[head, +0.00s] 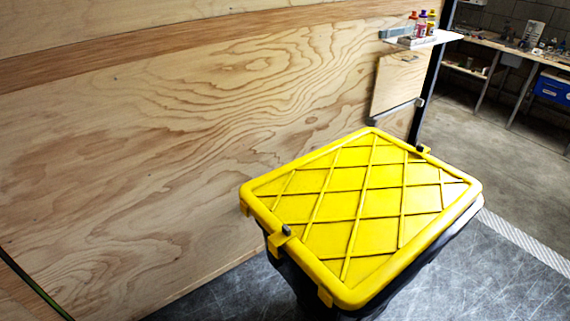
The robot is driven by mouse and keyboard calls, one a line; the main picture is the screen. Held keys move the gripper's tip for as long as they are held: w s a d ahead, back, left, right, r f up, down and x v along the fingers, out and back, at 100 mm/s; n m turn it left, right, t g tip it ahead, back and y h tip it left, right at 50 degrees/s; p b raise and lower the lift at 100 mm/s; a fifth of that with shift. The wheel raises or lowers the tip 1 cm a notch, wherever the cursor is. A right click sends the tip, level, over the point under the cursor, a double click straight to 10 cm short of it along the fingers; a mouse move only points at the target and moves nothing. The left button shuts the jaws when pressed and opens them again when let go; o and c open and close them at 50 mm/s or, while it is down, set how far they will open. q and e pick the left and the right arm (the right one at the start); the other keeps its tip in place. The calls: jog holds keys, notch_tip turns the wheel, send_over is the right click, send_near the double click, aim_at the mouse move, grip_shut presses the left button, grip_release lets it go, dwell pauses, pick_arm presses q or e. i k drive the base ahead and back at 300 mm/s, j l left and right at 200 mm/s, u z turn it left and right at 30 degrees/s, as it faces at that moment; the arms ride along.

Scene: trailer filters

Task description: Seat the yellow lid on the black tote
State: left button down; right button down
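The yellow lid (365,205), with a raised diamond pattern, lies over the top of the black tote (295,280). The lid covers the tote's opening, so the inside is hidden. A dark rim of the tote shows below the lid along its right side, and I cannot tell whether the lid is fully down there. Small dark pieces show at a notch in the lid's left edge and at one in its far right edge. Neither of my grippers is in view.
A plywood wall (150,150) stands close behind and left of the tote. A small shelf (425,40) with several bottles is at the upper right. A workbench (515,48) with a blue bin (552,88) stands farther back. Scuffed grey floor (510,280) is clear at the right.

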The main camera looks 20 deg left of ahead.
aim_at(361, 207)
jog(key=i+j+u, duration=0.2)
jog(key=u, duration=0.15)
jog(key=i+j+u, duration=0.15)
jog(key=u, duration=0.15)
jog(key=i+u, duration=0.35)
